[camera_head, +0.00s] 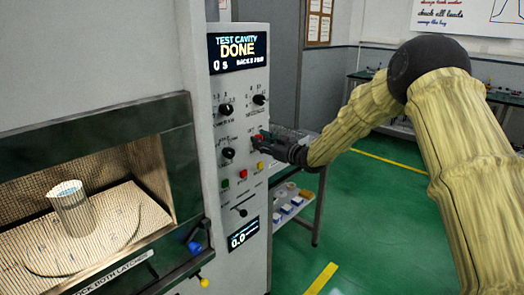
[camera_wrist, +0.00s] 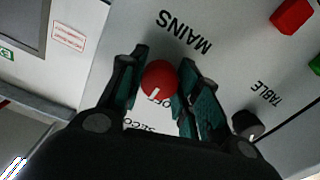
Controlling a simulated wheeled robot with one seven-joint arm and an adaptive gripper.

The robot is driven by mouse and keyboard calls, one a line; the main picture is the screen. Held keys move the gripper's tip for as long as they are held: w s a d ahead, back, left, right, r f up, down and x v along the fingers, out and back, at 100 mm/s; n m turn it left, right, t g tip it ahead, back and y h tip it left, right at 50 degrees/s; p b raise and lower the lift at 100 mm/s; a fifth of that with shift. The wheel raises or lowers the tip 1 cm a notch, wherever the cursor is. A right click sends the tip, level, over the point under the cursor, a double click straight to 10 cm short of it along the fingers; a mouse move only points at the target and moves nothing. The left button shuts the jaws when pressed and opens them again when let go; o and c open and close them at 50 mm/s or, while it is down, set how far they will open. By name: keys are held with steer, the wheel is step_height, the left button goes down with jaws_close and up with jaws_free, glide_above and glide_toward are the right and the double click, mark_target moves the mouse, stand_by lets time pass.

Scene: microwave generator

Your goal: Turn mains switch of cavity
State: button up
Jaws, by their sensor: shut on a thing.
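The mains switch is a round red knob (camera_wrist: 159,80) under the label MAINS in the wrist view, with a white pointer line aimed at the partly hidden lettering below it. In the head view the red knob (camera_head: 257,137) shows as a small patch on the right of the cavity's control panel (camera_head: 240,128). My gripper (camera_head: 265,139) reaches it from the right. In the wrist view my gripper (camera_wrist: 162,77) has one teal-padded finger on each side of the knob and is shut on it.
Black knobs (camera_head: 228,153) and coloured buttons (camera_head: 243,175) sit close by on the panel. The display (camera_head: 237,50) reads TEST CAVITY DONE, 0 s. A glass beaker (camera_head: 70,207) stands inside the mesh-fronted cavity at left. Green floor (camera_head: 365,220) is clear at right.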

steer(key=n+b, duration=0.2)
steer(key=b, duration=0.1)
steer(key=shift+f+n, duration=0.3)
steer(key=shift+n, duration=0.1)
steer(key=n+b, duration=0.3)
steer(key=shift+r, duration=0.2)
steer(key=shift+n, duration=0.3)
steer(key=o, duration=1)
steer(key=shift+r, duration=0.1)
steer(key=shift+o, duration=0.2)
steer(key=shift+d, duration=0.1)
steer(key=v, duration=1.2)
